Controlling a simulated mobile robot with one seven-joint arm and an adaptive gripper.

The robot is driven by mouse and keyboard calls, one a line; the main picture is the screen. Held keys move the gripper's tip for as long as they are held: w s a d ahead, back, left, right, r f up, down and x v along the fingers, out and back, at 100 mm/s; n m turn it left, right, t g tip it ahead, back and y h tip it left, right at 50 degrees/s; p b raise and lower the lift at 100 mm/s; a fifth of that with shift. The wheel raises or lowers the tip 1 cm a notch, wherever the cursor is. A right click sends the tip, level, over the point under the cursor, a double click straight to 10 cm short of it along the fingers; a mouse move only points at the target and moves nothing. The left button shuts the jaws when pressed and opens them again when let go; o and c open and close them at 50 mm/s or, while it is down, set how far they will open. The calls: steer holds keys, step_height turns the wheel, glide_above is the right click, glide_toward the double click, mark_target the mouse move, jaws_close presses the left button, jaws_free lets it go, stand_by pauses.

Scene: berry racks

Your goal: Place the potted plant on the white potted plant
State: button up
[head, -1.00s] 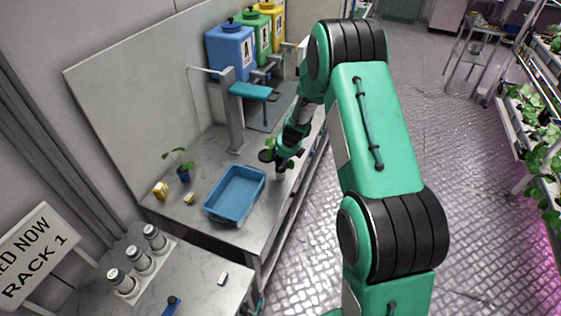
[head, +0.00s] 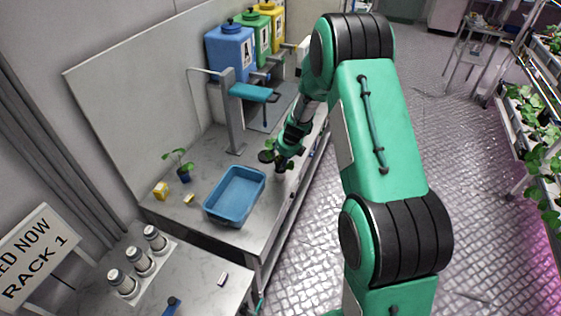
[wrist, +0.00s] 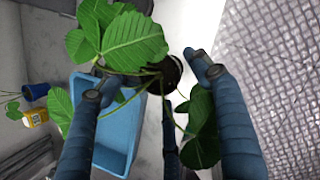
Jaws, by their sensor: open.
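My gripper (head: 279,166) is open over the near right part of the counter. Some leaves overlap the fingers. A second plant in a dark blue pot (head: 184,175) stands upright at the counter's back left, well apart from my gripper. Its blue pot (wrist: 36,92) shows at the left edge of the wrist view.
A blue tray (head: 208,212) lies between the two plants, close to my gripper. A yellow box (head: 160,190) and a small yellow item (head: 189,199) are near the blue pot. A stand with a teal arm (head: 234,125) and coloured tanks (head: 229,52) rise behind.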

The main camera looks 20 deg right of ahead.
steer(key=p+v, duration=0.1)
steer(key=v, duration=0.9)
stand_by(0.4)
steer(key=s+a+r+n, duration=0.4)
steer(key=s+r+n, duration=0.2)
steer(key=r, duration=0.2)
steer(key=s+a+r+n, duration=0.4)
steer(key=s+r+n, duration=0.15)
steer(key=r, duration=0.35)
steer(key=s+a+r+n, duration=0.4)
steer(key=s+r+n, duration=0.2)
steer(key=r, duration=0.2)
steer(key=s+a+r+n, duration=0.1)
steer(key=s+r+n, duration=0.2)
steer(key=s+n, duration=0.5)
steer(key=s+a+r+n+t, duration=0.1)
steer(key=s+r+n, duration=0.3)
steer(key=s+n, duration=0.5)
steer(key=s+a, duration=0.1)
steer(key=s, duration=0.8)
steer(key=shift+a+r+h, duration=0.15)
steer(key=shift+r+h, duration=0.05)
steer(key=shift+h, duration=0.1)
steer(key=shift+s, duration=0.1)
